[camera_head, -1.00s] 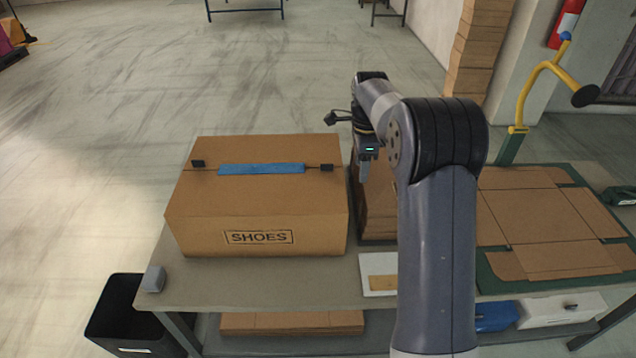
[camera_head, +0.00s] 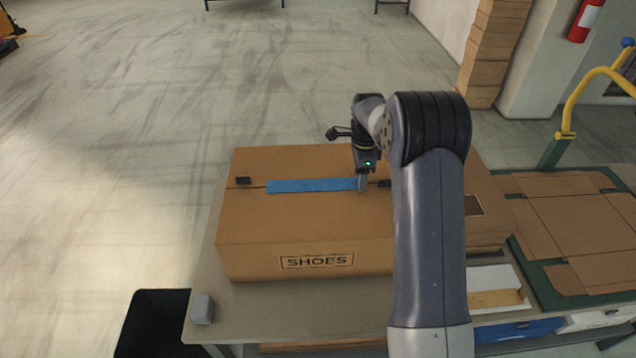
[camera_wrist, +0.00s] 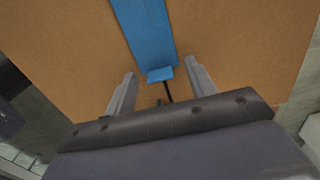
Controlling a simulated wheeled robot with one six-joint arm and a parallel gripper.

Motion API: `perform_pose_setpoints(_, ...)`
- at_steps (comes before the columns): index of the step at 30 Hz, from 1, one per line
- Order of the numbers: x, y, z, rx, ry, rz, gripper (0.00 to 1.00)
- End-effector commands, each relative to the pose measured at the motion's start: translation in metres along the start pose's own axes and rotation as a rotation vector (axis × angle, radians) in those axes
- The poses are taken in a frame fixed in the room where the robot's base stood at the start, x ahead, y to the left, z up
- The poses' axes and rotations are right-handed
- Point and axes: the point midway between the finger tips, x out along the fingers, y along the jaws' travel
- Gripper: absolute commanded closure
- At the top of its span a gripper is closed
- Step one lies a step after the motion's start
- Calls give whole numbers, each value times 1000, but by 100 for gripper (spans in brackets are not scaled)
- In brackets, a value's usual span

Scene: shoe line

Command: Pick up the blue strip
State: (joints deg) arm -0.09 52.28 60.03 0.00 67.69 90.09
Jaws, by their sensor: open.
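The blue strip (camera_head: 312,185) lies flat along the top seam of the closed cardboard shoe box (camera_head: 318,262), between two small black pieces. My gripper (camera_head: 362,184) is over the right end of the strip. In the wrist view the blue strip (camera_wrist: 146,30) runs from the top edge down to a small bent-looking end between my open fingers (camera_wrist: 160,85). One finger is on each side of that end, with a gap to it. Nothing is held. Whether the fingertips touch the box top cannot be told.
A black piece (camera_head: 243,180) sits left of the strip and another (camera_head: 384,184) by my gripper. Cardboard blanks (camera_head: 575,215) lie on a green board at right. A grey block (camera_head: 202,309) stands at the table's front left. A dark bin (camera_head: 150,325) is beside the table.

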Motion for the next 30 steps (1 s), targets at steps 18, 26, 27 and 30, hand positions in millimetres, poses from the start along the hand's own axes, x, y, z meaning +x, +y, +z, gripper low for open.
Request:
perform_pose_setpoints(18,0,0,0,0,0,0,87)
perform_pose_setpoints(26,-1,0,0,0,0,0,94)
perform_pose_setpoints(27,-1,0,0,0,0,-1,94)
perform_pose_setpoints(30,-8,-1,0,0,0,-3,94)
